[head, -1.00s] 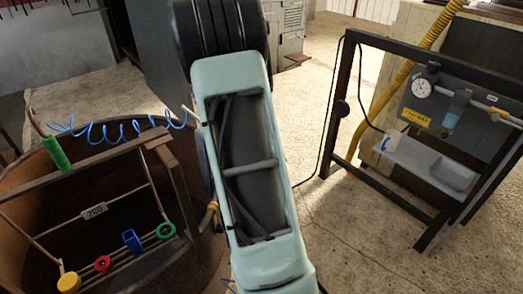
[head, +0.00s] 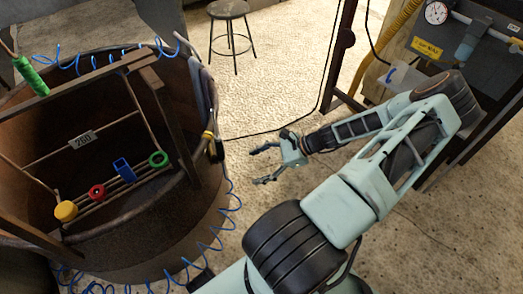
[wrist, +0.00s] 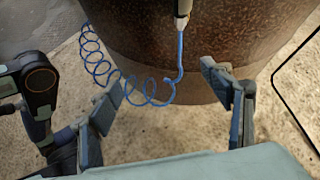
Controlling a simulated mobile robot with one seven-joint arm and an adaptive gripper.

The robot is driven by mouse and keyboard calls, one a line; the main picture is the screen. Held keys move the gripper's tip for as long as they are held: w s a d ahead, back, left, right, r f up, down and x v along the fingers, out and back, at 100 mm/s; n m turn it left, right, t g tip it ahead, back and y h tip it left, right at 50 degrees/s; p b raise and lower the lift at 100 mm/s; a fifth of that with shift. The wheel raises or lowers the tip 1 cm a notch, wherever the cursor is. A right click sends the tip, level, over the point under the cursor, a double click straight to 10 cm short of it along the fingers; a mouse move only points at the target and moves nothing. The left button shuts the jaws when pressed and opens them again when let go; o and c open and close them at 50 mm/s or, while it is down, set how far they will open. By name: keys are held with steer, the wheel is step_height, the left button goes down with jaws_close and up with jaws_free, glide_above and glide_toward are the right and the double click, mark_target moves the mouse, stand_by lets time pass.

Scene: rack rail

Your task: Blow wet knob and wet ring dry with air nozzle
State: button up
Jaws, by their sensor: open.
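A yellow knob (head: 66,211), a red ring (head: 96,191), a blue rectangular piece (head: 124,170) and a green ring (head: 158,159) sit along a rack (head: 110,183) inside a rusty drum. I cannot tell which are wet. A black and yellow tool (head: 212,147), seemingly the air nozzle, hangs outside the drum's right rim. A blue coiled hose (head: 228,205) runs below it; this hose also shows in the wrist view (wrist: 100,65), joined to a fitting at the top. My gripper (head: 255,167) is open and empty, right of the tool and apart from it. Its fingers also show in the wrist view (wrist: 160,82).
The drum (head: 130,245) fills the left side. A green-handled tool (head: 31,76) with another blue coil (head: 110,60) hangs at its upper left. A panel with a gauge (head: 436,13) stands at the right. A stool (head: 229,10) stands at the back on open floor.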

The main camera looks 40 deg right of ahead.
mark_target(222, 142)
step_height(222, 142, up, 7)
steer(key=w+m+t+y, duration=0.1)
steer(key=m+t, duration=0.3)
steer(key=t, duration=0.1)
steer(key=b+x, duration=0.3)
steer(key=x, duration=0.9)
steer(key=shift+w+r, duration=0.15)
steer(key=shift+w, duration=0.1)
jaws_close()
steer(key=shift+r, duration=0.15)
steer(key=shift+r+p, duration=1.9)
